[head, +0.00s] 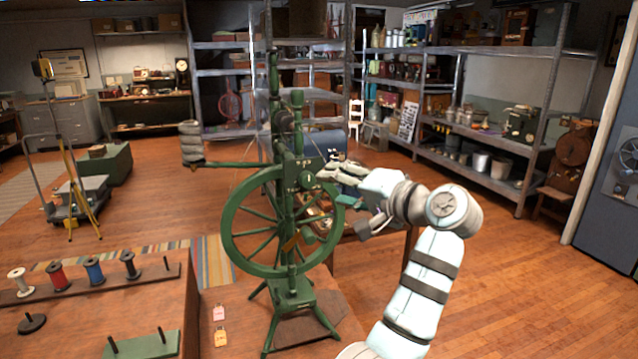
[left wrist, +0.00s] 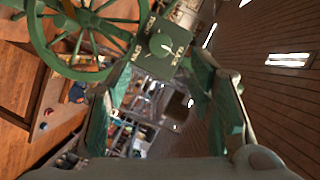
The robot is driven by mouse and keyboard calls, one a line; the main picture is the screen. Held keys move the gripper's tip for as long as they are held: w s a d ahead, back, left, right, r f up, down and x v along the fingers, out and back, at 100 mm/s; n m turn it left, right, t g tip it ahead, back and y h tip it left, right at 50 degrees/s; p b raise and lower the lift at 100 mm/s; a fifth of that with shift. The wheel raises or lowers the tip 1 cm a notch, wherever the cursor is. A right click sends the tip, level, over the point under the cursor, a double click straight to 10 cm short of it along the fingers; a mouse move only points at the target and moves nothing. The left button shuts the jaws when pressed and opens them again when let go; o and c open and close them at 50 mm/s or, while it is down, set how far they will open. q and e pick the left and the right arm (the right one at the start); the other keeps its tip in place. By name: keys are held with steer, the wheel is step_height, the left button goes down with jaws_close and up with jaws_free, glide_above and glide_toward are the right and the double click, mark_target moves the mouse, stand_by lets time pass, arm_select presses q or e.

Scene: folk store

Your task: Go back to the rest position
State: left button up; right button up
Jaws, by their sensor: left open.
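My left gripper (head: 345,180) is open, just right of the green spinning wheel (head: 228,238), at about the height of its upper rim. Its arm rises from the bottom right of the head view. In the left wrist view the two green-looking fingers of the left gripper (left wrist: 155,80) are spread apart with nothing held between them. The green spinning wheel (left wrist: 42,45) fills the upper left there, with a green box and round knob (left wrist: 160,46) close beyond the fingers. I cannot tell whether the gripper touches it. My right gripper is not in view.
A wooden table (head: 120,300) at the lower left bears a rack with white (head: 20,282), red (head: 58,276), blue (head: 94,271) and black (head: 130,264) spools. Pink (head: 219,313) and yellow (head: 220,337) tags lie beside the wheel's stand. Metal shelves (head: 470,140) line the right. Floor is free at right.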

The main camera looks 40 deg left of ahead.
arm_select(q)
steer(key=shift+v, duration=0.95)
steer(key=shift+a, duration=0.1)
